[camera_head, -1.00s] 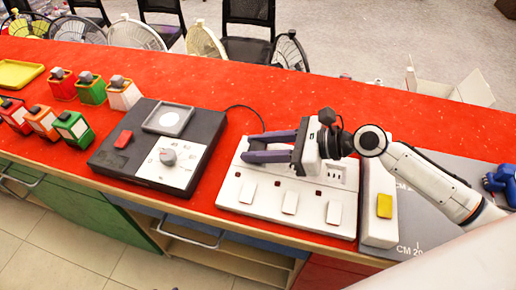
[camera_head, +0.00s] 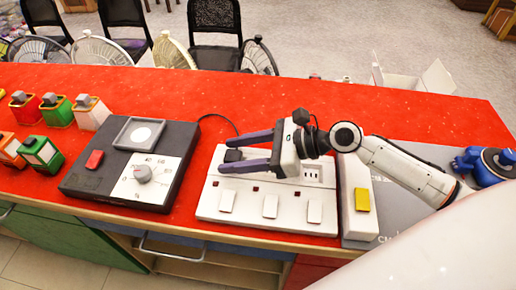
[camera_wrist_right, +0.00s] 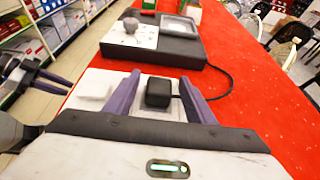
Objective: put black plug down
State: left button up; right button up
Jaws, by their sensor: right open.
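The black plug (camera_head: 233,155) sits upright at the far left socket of the white power strip (camera_head: 210,205). In the right wrist view the plug (camera_wrist_right: 158,92) shows as a black block with a cable on its right. My right gripper (camera_head: 225,154) is open, with one purple finger on each side of the plug. Gaps show between plug and fingers in the right wrist view (camera_wrist_right: 159,80). The plug's underside is hidden, so I cannot tell how deep it sits. Part of my left gripper (camera_wrist_right: 30,78) shows at the left edge of the right wrist view.
A black device with a dial (camera_head: 130,165) stands left of the strip. A grey board with a yellow switch (camera_head: 362,200) is to the right. Coloured boxes (camera_head: 40,154) stand at the far left. The red counter (camera_head: 300,95) behind the strip is clear.

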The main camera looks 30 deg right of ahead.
jog(key=v, duration=0.9)
jog(key=shift+s+d, duration=0.25)
jog(key=shift+v, duration=0.8)
jog(key=shift+r, duration=0.1)
